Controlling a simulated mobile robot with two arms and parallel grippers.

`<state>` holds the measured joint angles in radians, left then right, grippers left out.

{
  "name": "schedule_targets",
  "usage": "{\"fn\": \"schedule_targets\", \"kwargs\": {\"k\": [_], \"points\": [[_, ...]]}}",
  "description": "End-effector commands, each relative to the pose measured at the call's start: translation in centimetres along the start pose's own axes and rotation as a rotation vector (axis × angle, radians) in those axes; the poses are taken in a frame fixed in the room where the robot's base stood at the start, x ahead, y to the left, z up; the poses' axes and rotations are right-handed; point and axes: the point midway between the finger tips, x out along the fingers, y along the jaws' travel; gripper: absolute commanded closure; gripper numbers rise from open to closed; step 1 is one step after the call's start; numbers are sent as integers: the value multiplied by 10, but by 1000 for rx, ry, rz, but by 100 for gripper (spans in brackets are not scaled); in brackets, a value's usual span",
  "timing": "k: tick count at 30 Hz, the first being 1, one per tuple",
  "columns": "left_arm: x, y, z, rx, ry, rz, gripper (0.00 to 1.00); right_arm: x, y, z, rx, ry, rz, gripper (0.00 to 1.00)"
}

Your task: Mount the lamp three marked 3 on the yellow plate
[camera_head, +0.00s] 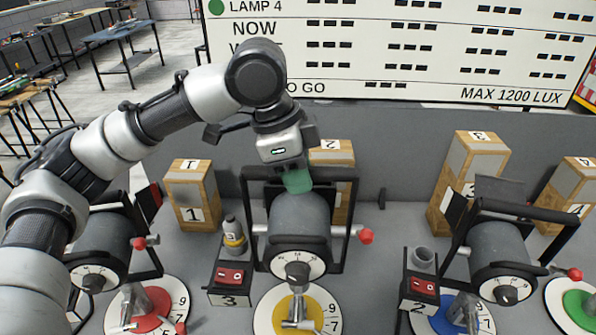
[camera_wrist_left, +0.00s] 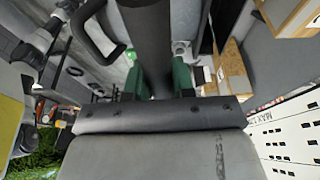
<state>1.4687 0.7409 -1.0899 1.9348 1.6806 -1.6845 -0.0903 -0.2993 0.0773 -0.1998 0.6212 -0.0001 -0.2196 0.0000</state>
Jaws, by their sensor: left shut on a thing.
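A grey lamp (camera_head: 298,222) in a black yoke (camera_head: 347,200) is in the middle of the head view, over the yellow plate (camera_head: 268,316). It has a white dial with a black knob on its face and a red knob at its right side. I see no number 3 on it. My left gripper (camera_head: 297,181) comes down from above with green fingertips, shut at the lamp's top. In the left wrist view the green fingers (camera_wrist_left: 157,82) are on either side of a dark cylinder (camera_wrist_left: 150,35). A metal clamp (camera_head: 296,312) stands on the yellow plate; whether the lamp touches it is hidden.
A black switch box marked 3 (camera_head: 230,292) with a small bottle-like part (camera_head: 233,236) stands just left. Similar lamps stand left (camera_head: 100,240) and right (camera_head: 503,255). Numbered wooden crates (camera_head: 192,195) line the back wall. A red plate (camera_head: 150,316) and blue plate (camera_head: 446,318) flank the yellow one.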

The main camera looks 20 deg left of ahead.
Motion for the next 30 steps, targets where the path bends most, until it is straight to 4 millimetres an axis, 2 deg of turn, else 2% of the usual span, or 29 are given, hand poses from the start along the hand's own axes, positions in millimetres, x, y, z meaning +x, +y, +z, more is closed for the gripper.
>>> {"fn": "schedule_targets", "kwargs": {"k": [14, 30], "points": [[-2, 0, -1, 1, 5, -4, 100, 0, -1, 2, 0, -3, -1, 57], [6, 0, 2, 0, 4, -1, 100, 0, 3, 3, -2, -5, 4, 57]]}}
